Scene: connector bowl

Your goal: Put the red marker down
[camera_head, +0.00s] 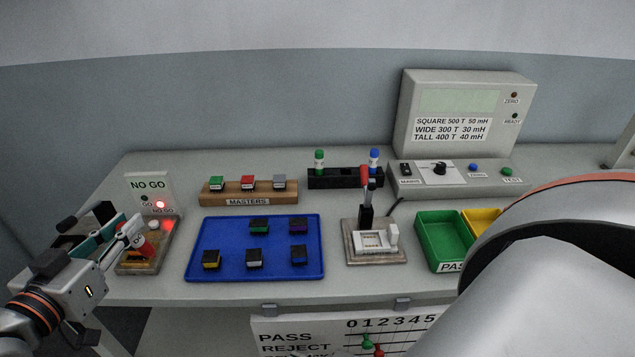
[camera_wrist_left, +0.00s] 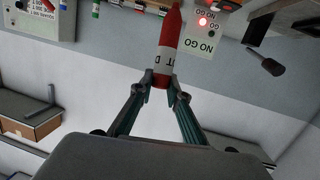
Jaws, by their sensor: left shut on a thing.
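The red marker (camera_wrist_left: 172,30) has a white label with dark lettering. In the left wrist view it points away from my left gripper (camera_wrist_left: 160,84), whose fingertips are shut on its near end. In the head view my left gripper (camera_head: 116,236) is at the left end of the bench, in front of the NO GO box. The marker's white label and red part (camera_head: 147,248) show just past the fingers, over the gauge base there. I cannot tell whether its tip touches anything. My right gripper is out of view.
A black rack (camera_head: 345,179) at the back holds a green marker (camera_head: 319,160) and a blue marker (camera_head: 374,160). A blue tray (camera_head: 232,273) with connectors, a wooden masters block (camera_head: 220,197), a clamp fixture (camera_head: 378,258) and a green bin (camera_head: 428,240) occupy the bench.

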